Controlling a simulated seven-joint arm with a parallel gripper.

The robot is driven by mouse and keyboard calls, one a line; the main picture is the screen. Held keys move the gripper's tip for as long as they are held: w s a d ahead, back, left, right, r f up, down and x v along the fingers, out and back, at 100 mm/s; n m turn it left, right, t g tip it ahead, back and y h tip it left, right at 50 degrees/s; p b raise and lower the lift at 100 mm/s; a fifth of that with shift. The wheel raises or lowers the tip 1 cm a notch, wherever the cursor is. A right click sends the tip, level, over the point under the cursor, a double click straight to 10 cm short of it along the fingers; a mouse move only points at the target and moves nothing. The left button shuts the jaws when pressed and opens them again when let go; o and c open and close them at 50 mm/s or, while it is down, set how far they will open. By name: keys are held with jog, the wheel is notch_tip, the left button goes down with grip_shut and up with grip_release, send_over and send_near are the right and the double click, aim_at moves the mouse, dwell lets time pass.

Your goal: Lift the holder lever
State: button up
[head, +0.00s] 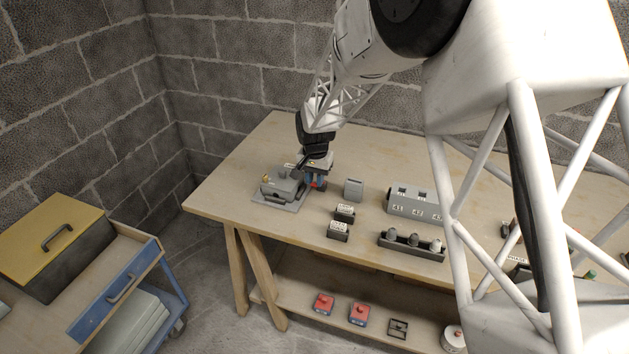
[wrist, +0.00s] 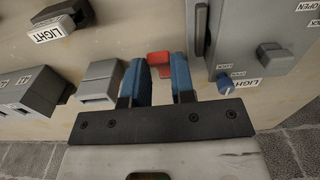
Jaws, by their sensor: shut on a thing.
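My gripper (head: 318,183) is low at the back left part of the workbench, just right of a grey box unit (head: 281,186) on a flat base. In the wrist view its two blue fingers (wrist: 163,75) are on either side of a small red piece (wrist: 159,58), which looks like the lever's handle. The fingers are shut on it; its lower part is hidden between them. The grey box unit shows at the right of the wrist view (wrist: 262,30). It has a blue knob (wrist: 225,84), LOCK, OPEN and LIGHT labels, and a dark upright bar (wrist: 200,32) on its near side.
A small grey block (head: 353,189) stands just right of my gripper. The bench's front left corner (head: 215,200) is clear. A cart with a yellow-lidded box (head: 50,235) stands left.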

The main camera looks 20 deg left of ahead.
jog(key=shift+w+r, duration=0.35)
jog(key=shift+r, duration=0.1)
dwell(0.5)
jog(key=shift+w+r, duration=0.4)
jog(key=shift+w, duration=0.15)
jog(key=o, duration=0.5)
jog(key=shift+o, duration=0.2)
jog(key=shift+r, duration=0.15)
notch_tip(320, 180, up, 7)
dwell(1.3)
dwell(0.4)
